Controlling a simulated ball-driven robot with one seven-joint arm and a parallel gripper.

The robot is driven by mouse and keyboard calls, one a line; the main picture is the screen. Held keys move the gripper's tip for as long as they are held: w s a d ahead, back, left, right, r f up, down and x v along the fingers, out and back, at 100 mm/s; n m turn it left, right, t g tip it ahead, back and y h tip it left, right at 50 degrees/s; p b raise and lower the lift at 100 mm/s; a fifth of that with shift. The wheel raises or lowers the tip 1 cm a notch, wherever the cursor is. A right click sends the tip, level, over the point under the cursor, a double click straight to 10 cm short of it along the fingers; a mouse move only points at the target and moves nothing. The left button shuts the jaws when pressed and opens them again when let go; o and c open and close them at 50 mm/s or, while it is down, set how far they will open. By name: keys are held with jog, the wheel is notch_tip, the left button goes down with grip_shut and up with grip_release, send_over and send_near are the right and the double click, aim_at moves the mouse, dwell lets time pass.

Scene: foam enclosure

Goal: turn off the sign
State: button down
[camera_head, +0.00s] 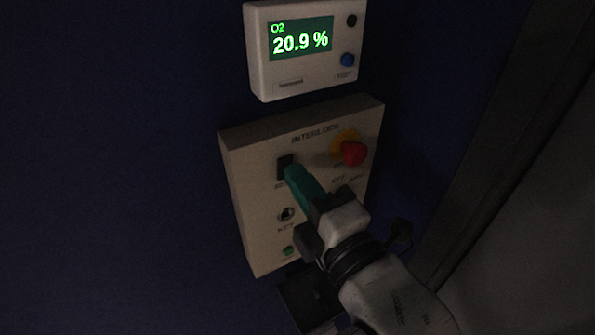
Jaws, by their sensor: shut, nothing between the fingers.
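A beige panel marked INTERLOCK (258,152) is mounted on a dark blue wall. It carries a black rocker switch (284,165) at its upper left. My gripper (291,173) is shut, with its teal fingers at or very near the lower right edge of that switch. I cannot tell whether they touch it. The fingers hide part of the switch and its label. A key switch (286,214) and a small green light or button (288,250) sit below. No sign is recognisable in view.
A red mushroom button (353,153) on a yellow base sticks out right of my fingers. An O2 meter (304,48) reading 20.9 % hangs above the panel. A dark frame edge (500,130) runs down the right. The wall at left is clear.

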jog(key=shift+w+a+r, duration=0.1)
jog(key=shift+w+a, duration=0.2)
jog(key=shift+w, duration=0.1)
jog(key=shift+w, duration=0.15)
dwell(0.4)
